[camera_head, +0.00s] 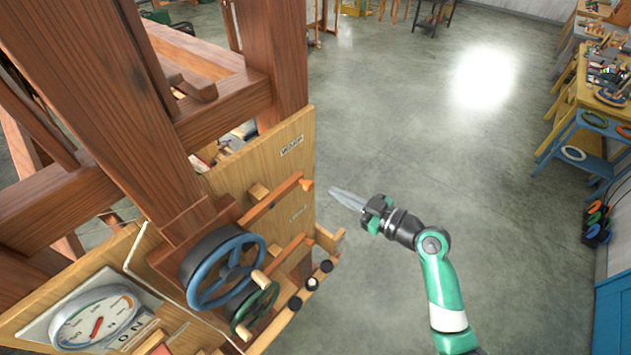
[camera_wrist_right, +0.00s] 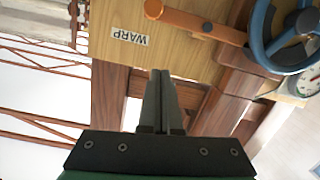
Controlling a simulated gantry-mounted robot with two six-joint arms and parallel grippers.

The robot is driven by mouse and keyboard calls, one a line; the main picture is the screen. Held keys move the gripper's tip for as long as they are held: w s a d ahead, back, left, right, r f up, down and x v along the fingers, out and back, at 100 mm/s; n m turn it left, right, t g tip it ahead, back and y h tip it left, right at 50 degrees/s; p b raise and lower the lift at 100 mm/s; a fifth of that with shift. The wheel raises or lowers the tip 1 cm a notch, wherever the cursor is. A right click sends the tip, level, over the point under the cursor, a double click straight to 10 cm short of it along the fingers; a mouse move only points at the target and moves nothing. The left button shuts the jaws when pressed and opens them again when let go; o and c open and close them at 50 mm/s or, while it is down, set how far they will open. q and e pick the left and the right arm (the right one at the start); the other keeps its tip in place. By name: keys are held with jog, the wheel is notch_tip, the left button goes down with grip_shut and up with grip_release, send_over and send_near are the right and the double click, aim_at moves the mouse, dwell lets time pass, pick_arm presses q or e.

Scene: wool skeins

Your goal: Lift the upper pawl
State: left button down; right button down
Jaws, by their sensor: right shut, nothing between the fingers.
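The upper pawl (camera_head: 272,203) is a reddish-brown wooden bar with an orange end. It slants up to the right from the blue handwheel (camera_head: 222,270) on the loom's wooden side panel. In the right wrist view the upper pawl (camera_wrist_right: 195,24) runs along the top, from its orange end to the blue wheel (camera_wrist_right: 262,42). My right gripper (camera_head: 334,192) is shut and empty, just right of the pawl's orange end and apart from it. In the right wrist view its fingers (camera_wrist_right: 160,75) point up the picture, below the pawl. My left gripper is not in view.
A second, lower wooden bar (camera_head: 287,252) sits near a small green wheel (camera_head: 255,308). A label reading WARP (camera_head: 291,146) is on the panel. A dial gauge (camera_head: 97,318) is at lower left. Open grey floor (camera_head: 430,150) lies right of the loom.

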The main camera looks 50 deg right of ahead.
jog(key=shift+s+d+f+m+h, duration=0.1)
jog(key=shift+s+d+m+h, duration=0.25)
jog(key=shift+d, duration=0.4)
jog(key=w+d+f+b, duration=0.1)
jog(key=w+f, duration=0.4)
jog(key=w, duration=0.5)
jog(key=shift+f+b, duration=0.15)
jog(key=shift+b, duration=0.7)
jog(key=shift+w, duration=0.2)
